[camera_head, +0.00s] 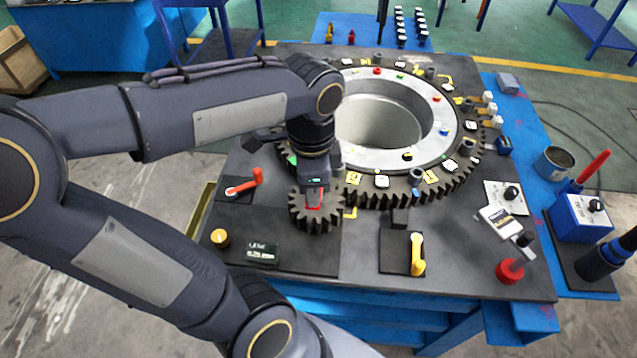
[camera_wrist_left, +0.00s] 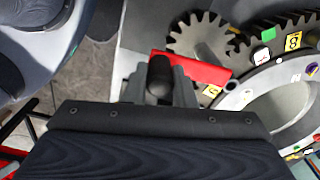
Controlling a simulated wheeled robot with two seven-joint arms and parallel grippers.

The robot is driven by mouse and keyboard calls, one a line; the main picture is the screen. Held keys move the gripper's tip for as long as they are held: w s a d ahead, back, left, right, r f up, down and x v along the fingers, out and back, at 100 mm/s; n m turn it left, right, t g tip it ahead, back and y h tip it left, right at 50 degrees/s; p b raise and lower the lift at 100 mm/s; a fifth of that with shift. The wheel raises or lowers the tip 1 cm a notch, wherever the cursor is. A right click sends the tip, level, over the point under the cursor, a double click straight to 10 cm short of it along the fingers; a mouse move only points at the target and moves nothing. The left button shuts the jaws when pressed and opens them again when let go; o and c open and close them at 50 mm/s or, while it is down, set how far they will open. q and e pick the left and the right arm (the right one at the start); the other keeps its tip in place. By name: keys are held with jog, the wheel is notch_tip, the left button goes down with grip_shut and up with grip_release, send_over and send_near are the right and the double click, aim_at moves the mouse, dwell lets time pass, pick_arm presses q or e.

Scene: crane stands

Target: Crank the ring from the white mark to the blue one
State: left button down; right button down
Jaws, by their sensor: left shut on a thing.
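The toothed ring (camera_head: 462,135) lies flat on the dark stand top, with a pale inner rim. Coloured dots sit on the rim, among them a blue dot (camera_head: 444,131); white and yellow tiles surround it, such as a white tile (camera_head: 381,181). A small pinion gear (camera_head: 317,222) sits at the ring's near left edge; it also shows in the wrist view (camera_wrist_left: 205,38). My left gripper (camera_head: 315,185) is over the pinion, shut on the black knob of the red crank (camera_wrist_left: 205,70). The crank is mostly hidden in the head view. I cannot tell which white mark is meant.
A red lever (camera_head: 243,184), an orange knob (camera_head: 220,238), a small display (camera_head: 262,251) and a yellow lever (camera_head: 417,254) lie near the pinion. A red button (camera_head: 510,271) and a blue box (camera_head: 580,216) stand at right. My left arm covers the left side.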

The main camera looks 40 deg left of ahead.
pick_arm(q)
jog(key=shift+s+a, duration=0.1)
jog(key=shift+a, duration=0.05)
dwell(0.3)
jog(key=c, duration=1.2)
grip_release()
jog(key=shift+r, duration=0.1)
notch_tip(320, 180, up, 8)
jog(key=shift+f, duration=0.15)
